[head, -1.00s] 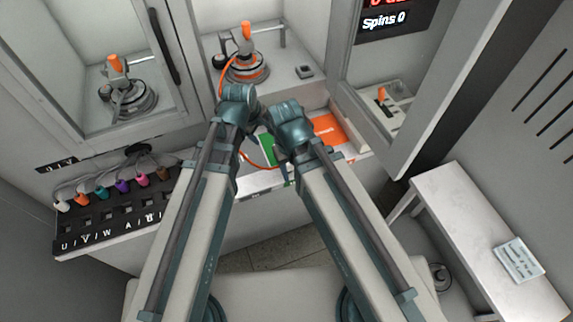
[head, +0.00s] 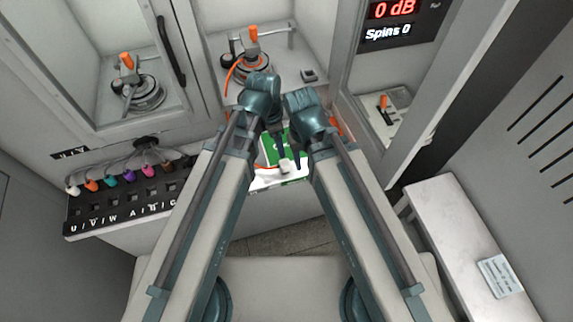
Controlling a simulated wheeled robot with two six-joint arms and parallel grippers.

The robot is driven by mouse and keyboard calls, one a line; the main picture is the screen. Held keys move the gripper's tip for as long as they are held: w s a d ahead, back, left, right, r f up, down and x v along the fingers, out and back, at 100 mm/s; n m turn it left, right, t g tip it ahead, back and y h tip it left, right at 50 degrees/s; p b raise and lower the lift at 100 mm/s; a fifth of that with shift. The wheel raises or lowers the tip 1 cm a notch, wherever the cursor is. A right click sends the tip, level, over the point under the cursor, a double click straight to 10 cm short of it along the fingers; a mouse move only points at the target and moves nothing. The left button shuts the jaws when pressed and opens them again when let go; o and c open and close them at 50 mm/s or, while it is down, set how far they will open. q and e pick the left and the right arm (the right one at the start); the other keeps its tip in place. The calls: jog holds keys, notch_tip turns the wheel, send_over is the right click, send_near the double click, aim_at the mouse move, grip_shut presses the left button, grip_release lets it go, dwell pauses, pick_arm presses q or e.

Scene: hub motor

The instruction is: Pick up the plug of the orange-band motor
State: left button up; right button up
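The orange-band motor (head: 238,72) stands in the middle bay, with an orange cap on its post and an orange cable curving off its left side. The cable passes behind my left arm and shows again as a short piece beside the green and white pad (head: 295,144). A small white block (head: 285,167), which looks like the plug, lies at the pad's front part. My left gripper (head: 274,130) points down over the pad, above and left of the block. My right gripper (head: 297,155) points down close to the block's right side. Their fingertips are too small and hidden to read; contact is unclear.
A glass-fronted cabinet (head: 95,50) with another motor is at the left. A socket panel (head: 125,200) with several coloured plugs sits below it. A display (head: 395,22) and a window bay are at the right. A white bench (head: 455,240) is at the lower right.

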aim_at(284, 163)
pick_arm(q)
jog(key=f+b, duration=0.5)
jog(key=d+f+b, duration=0.1)
jog(key=f+b, duration=0.2)
jog(key=shift+w+f, duration=0.15)
jog(key=f+b, duration=0.3)
jog(key=d+f+b, duration=0.1)
jog(key=f+b, duration=0.1)
jog(key=shift+f, duration=0.25)
jog(key=shift+r, duration=0.1)
grip_shut()
